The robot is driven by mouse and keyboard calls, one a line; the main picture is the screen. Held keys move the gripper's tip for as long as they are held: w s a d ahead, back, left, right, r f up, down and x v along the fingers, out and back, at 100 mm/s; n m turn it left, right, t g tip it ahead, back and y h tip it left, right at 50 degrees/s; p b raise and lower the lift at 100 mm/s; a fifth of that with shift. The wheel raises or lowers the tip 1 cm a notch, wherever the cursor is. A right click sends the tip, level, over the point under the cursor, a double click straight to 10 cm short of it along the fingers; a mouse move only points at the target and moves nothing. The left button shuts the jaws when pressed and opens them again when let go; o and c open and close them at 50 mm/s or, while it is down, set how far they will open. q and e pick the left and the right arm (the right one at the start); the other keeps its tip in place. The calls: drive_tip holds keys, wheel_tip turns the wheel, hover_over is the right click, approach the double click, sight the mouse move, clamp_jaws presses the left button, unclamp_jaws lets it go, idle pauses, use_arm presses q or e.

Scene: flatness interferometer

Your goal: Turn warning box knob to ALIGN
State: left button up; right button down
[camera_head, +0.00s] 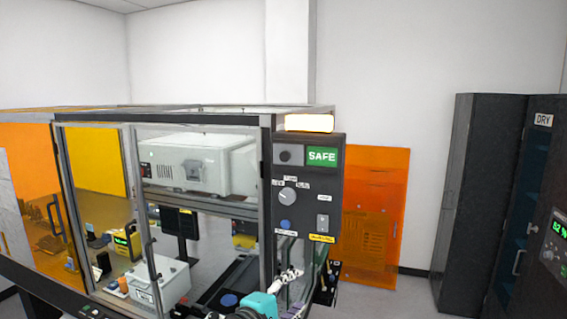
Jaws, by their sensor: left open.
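The dark grey warning box (308,225) is fixed to the right front post of the glass enclosure. Its round grey knob (287,197) sits on the left side of its face, with small white labels above it that are too small to read. The knob's setting cannot be made out. A green sign (321,156) on the box reads SAFE, and a lit lamp (309,123) tops it. My left gripper (289,274) is low in the middle, below the box and apart from the knob. It is open, small in view, with nothing seen in it. My right gripper is out of view.
The glass enclosure (267,190) with metal frame fills the left, holding a white instrument (205,163). An orange panel (375,215) stands behind the box at the right. Dark cabinets (478,200) stand far right. Space before the knob looks clear.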

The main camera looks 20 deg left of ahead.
sight(285, 198)
use_arm(q)
drive_tip(key=w+a+r+n+t+y+p, duration=0.1)
drive_tip(key=w+a+r+n+t+p, duration=0.15)
drive_tip(key=a+r+n+p, duration=0.4)
drive_tip(key=w+a+r+n+t+y+p, duration=0.1)
drive_tip(key=w+r+n+y, duration=0.2)
drive_tip(key=r, duration=0.7)
drive_tip(key=shift+n+g+h, duration=0.25)
drive_tip(key=shift+h, duration=0.25)
drive_tip(key=w, duration=0.2)
drive_tip(key=w+p, duration=0.1)
drive_tip(key=w, duration=0.5)
drive_tip(key=shift+w+d+f, duration=0.1)
drive_tip(key=shift+w+d, duration=0.05)
drive_tip(key=shift+d, duration=0.1)
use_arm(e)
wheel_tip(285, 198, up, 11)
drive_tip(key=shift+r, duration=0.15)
use_arm(q)
drive_tip(key=shift+c, duration=0.3)
drive_tip(key=c, duration=1.1)
